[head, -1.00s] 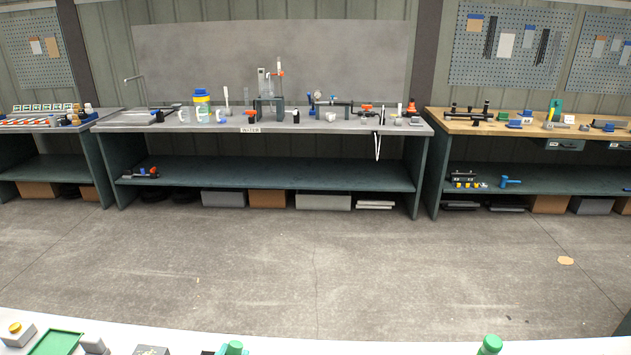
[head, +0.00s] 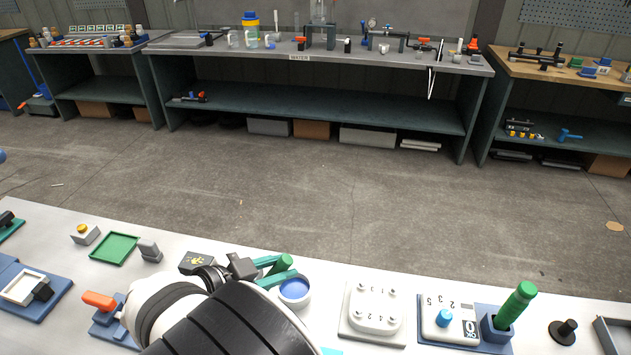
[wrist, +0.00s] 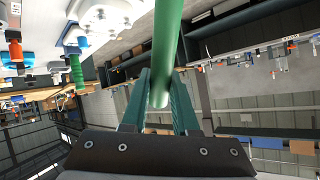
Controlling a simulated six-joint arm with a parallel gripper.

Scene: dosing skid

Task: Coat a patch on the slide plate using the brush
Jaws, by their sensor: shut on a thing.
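My gripper (head: 278,270) has teal fingers shut on the green handle of the brush (head: 285,262). It is over the white table, beside and partly over a white cup with blue content (head: 295,289). In the wrist view my gripper (wrist: 160,92) has the brush handle (wrist: 165,45) upright between its fingers. The brush's bristles are hidden, so I cannot tell whether they touch the blue content. I cannot tell which thing is the slide plate. A light blue edge (head: 335,351) shows at the bottom of the head view, mostly cut off.
Right of the cup stand a white plate with numbered bolts (head: 375,308), a numbered white box (head: 450,318) and a green-handled tool (head: 516,304) in a blue holder. Left are a green tray (head: 114,247), a grey button box (head: 85,234) and an orange-handled clamp (head: 100,301).

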